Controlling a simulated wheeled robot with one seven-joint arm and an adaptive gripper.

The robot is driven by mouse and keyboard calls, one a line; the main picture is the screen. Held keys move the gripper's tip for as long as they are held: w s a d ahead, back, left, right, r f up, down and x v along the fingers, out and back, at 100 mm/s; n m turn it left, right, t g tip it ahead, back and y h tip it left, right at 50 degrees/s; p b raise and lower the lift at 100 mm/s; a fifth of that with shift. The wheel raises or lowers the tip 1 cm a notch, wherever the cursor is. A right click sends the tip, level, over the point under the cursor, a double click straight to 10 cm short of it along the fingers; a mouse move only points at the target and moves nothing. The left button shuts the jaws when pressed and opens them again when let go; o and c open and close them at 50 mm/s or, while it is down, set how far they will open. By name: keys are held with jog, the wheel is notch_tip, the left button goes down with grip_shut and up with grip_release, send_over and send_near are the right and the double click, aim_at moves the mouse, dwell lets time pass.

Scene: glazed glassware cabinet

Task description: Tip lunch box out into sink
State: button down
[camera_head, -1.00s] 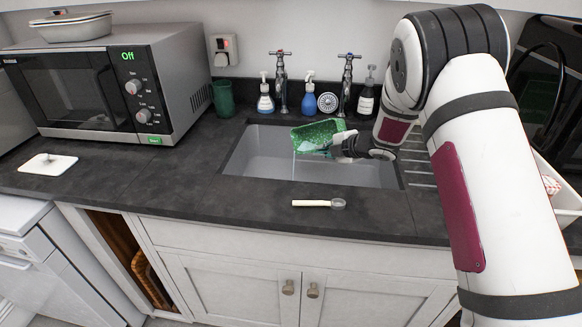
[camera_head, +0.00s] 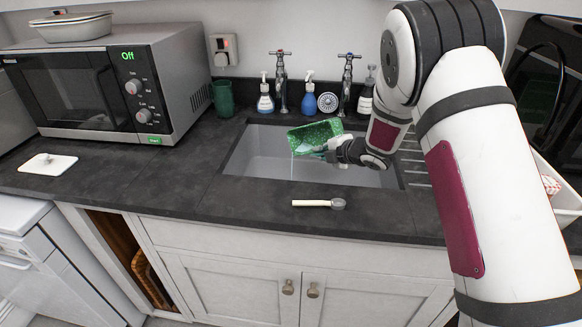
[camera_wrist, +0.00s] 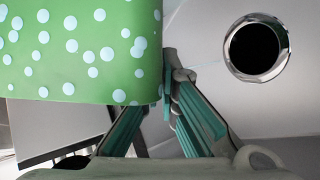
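The green, pale-dotted lunch box (camera_head: 313,135) is held in the air above the sink (camera_head: 262,166), steeply tilted. A thin pale streak hangs from its lower left corner toward the basin. My gripper (camera_head: 331,151) is shut on the lunch box at its lower right side. In the wrist view the dotted face of the lunch box (camera_wrist: 80,45) fills the upper left, with my gripper's fingers (camera_wrist: 160,115) beside and below it. The inside of the lunch box is hidden in the wrist view, and what is left in it cannot be told.
The dark round drain (camera_wrist: 257,49) shows in the wrist view. Two taps (camera_head: 281,85) and several bottles (camera_head: 308,98) stand behind the sink. A scoop (camera_head: 319,203) lies on the front counter. A microwave (camera_head: 110,85) and green cup (camera_head: 223,98) are left. My arm covers the right side.

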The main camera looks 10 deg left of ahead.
jog(key=shift+s, duration=0.15)
jog(key=shift+w+d+m+g, duration=0.15)
jog(key=shift+w+d+g, duration=0.05)
jog(key=shift+w, duration=0.25)
jog(key=shift+w+d+m+g, duration=0.15)
jog(key=shift+w+d+g, duration=0.05)
jog(key=shift+w, duration=0.2)
jog(key=shift+f+g, duration=0.1)
jog(key=shift+g, duration=0.2)
jog(key=shift+w, duration=0.1)
